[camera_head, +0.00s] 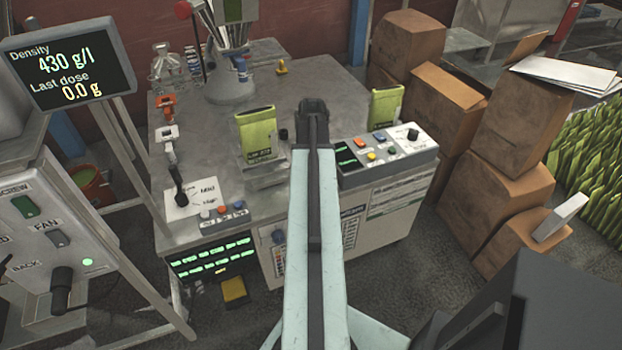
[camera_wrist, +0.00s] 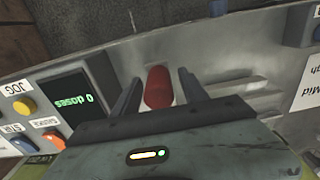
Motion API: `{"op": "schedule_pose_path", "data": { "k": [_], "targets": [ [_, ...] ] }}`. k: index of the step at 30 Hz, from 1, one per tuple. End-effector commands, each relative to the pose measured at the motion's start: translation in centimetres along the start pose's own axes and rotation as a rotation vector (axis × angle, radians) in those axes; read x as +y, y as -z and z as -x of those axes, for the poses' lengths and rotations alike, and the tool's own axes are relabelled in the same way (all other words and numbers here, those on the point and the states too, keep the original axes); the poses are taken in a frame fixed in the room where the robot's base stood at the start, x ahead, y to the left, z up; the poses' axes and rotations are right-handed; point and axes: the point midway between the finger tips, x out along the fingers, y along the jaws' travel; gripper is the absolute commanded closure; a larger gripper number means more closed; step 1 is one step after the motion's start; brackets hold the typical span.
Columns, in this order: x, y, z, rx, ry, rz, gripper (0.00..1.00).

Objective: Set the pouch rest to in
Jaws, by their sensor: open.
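My gripper (camera_wrist: 157,82) is open in the wrist view, with its two dark fingers on either side of a red knob or handle (camera_wrist: 158,88). I cannot tell whether the fingers touch it. Pale metal slats (camera_wrist: 245,90), which may be the pouch rest, lie to its right. In the head view a green pouch (camera_head: 257,133) stands upright above a metal ledge (camera_head: 266,178), left of my arm. My arm hides the red handle and my fingertips there. I cannot tell the rest's setting.
A control box (camera_head: 385,155) with a display and buttons stands right of my arm; its "0 doses" display (camera_wrist: 72,100) shows in the wrist view. A second green pouch (camera_head: 386,107) stands behind it. Cardboard boxes (camera_head: 515,145) crowd the right. A lever (camera_head: 178,186) stands at left.

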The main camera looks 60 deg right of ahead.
Motion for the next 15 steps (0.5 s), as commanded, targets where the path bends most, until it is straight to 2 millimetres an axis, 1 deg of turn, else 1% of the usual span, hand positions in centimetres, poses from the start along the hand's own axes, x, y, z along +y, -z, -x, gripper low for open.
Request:
{"op": "schedule_pose_path", "data": {
  "k": [2,3,5,6,8,9,15],
  "targets": [
    [0.01,-0.01,0.13,0.000,0.000,0.000,0.49],
    [0.02,-0.01,0.13,0.000,0.000,0.000,0.52],
    [0.03,-0.01,0.14,0.000,0.000,0.000,0.68],
    [0.03,-0.01,0.14,0.000,0.000,-0.001,0.79],
    [0.02,-0.01,0.14,0.000,0.000,-0.001,0.96],
    [0.02,-0.01,0.14,0.000,0.000,-0.001,1.00],
    [0.01,-0.02,0.13,0.000,0.001,-0.001,1.00]
  ]
}}
